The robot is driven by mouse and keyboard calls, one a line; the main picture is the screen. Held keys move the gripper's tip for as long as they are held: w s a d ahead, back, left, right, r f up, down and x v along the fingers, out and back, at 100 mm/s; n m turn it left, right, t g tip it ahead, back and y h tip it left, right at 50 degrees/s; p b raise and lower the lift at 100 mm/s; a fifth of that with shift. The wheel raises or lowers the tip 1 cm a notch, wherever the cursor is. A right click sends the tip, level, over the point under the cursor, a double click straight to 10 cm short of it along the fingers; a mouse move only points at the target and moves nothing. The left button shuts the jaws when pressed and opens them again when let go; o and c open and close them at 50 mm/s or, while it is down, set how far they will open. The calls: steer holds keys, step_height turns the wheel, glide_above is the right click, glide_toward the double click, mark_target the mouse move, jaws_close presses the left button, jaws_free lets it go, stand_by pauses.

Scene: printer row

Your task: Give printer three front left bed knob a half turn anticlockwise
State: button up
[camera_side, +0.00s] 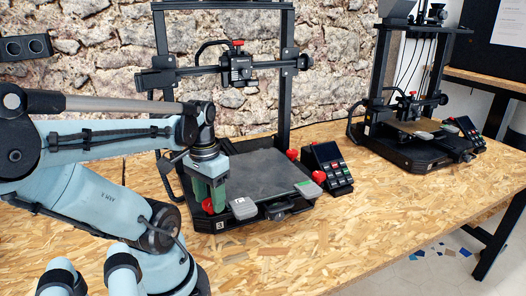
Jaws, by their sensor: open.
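The nearer printer (250,172) stands at the middle of the bench, with a small label that looks like a 3 on its front left corner. Its front left bed knob (207,206) is red and sits low at the bed's left front corner, partly hidden by my gripper. My gripper (211,204) points down right at this knob and is open. Whether the fingers stand around the knob or touch it I cannot tell. Other red knobs show at the front right (318,177) and back right (292,154).
A grey block (244,207) sits at the bed's front edge, close right of my gripper; another (307,188) is at the right edge. A control panel (327,168) stands right of the printer. A second printer (412,130) is farther right. The front bench top is clear.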

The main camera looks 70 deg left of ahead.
steer(key=c, duration=0.8)
steer(key=shift+n, duration=0.8)
steer(key=o, duration=0.8)
